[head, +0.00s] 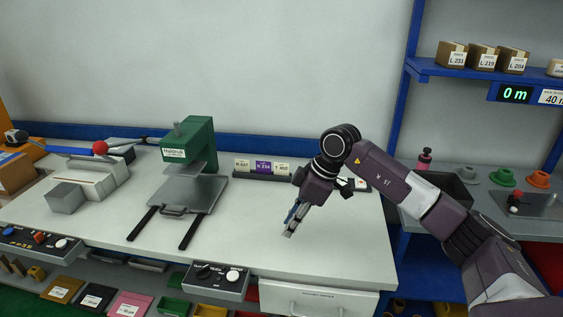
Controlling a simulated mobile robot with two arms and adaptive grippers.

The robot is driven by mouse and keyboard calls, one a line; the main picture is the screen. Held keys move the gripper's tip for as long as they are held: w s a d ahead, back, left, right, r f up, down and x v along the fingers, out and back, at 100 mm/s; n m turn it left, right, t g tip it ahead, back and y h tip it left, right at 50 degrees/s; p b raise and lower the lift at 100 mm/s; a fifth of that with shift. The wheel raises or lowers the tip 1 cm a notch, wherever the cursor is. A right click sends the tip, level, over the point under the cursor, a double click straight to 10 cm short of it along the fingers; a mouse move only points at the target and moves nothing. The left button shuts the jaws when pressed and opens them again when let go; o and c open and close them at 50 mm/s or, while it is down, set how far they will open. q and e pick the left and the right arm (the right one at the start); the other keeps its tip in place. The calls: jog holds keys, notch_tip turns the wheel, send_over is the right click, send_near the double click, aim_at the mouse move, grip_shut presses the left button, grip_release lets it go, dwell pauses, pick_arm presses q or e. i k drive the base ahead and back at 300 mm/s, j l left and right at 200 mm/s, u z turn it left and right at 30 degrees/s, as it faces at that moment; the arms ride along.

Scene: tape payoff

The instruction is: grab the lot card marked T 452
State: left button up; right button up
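A dark card rack (262,177) stands at the back of the white table and holds three upright lot cards. The left card (242,166) is pale, the middle card (263,167) is purple, and the right card (282,168) is pale. The right card's print seems to begin with T, but its number is too small to read surely. My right gripper (289,233) points down over the table, in front and to the right of the rack, apart from the cards. Its fingertips look close together, seen at an angle; no card shows in them. My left gripper is not in view.
A green press (188,143) with a grey plate stands left of the rack. A control box (217,280) sits at the table's front edge. A blue shelf (475,75) with small boxes stands at right. The table's middle is clear.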

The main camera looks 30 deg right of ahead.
aim_at(280, 168)
jog(key=i+l, duration=0.45)
jog(key=i, duration=0.15)
jog(key=i+l, duration=0.45)
jog(key=i, duration=0.1)
